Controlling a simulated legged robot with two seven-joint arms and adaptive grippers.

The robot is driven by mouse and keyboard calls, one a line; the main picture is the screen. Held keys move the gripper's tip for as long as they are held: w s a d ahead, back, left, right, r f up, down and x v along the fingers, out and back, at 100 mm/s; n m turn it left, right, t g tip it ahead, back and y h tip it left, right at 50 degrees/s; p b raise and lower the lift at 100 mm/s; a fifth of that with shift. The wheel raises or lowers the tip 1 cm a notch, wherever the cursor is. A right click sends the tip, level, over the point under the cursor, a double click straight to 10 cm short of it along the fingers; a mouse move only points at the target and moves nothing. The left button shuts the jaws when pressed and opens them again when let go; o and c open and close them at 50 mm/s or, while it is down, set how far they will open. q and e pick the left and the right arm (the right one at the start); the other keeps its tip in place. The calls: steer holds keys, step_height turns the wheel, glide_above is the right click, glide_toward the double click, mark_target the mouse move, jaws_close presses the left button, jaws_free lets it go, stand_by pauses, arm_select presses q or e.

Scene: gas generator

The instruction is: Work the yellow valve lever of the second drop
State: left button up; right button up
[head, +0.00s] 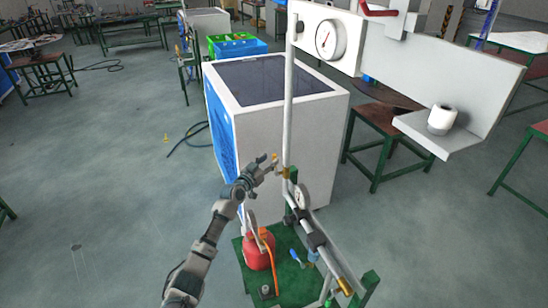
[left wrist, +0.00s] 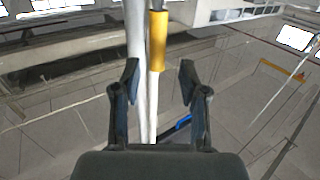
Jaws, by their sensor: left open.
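My left gripper (head: 262,168) reaches in from the lower left to the thin upright pipe (head: 289,110). A small yellow part (head: 283,173) sits on the pipe right by the fingertips. In the left wrist view a yellow lever sleeve (left wrist: 157,42) stands beside the white pipe (left wrist: 136,35). It lies ahead of and between my spread fingers (left wrist: 155,85), with clear gaps to both. My left gripper is open and empty. Contact with the lever cannot be told. Another yellow handle (head: 345,287) is on the lower slanted pipe. My right gripper is out of view.
A white cabinet (head: 318,130) with a dark top stands behind the pipe. A round gauge (head: 330,40) is on the upper panel. A red container (head: 259,249) stands on the green base (head: 292,285). A paper roll (head: 441,119) sits on the right shelf. The left floor is mostly clear.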

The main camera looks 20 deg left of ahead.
mark_target(274, 156)
arm_select(q)
steer(key=shift+w+d+b, duration=0.25)
steer(key=shift+w, duration=0.75)
steer(key=shift+w+d+b, duration=0.2)
steer(key=shift+w+b, duration=0.05)
steer(key=shift+w, duration=0.75)
jaws_close()
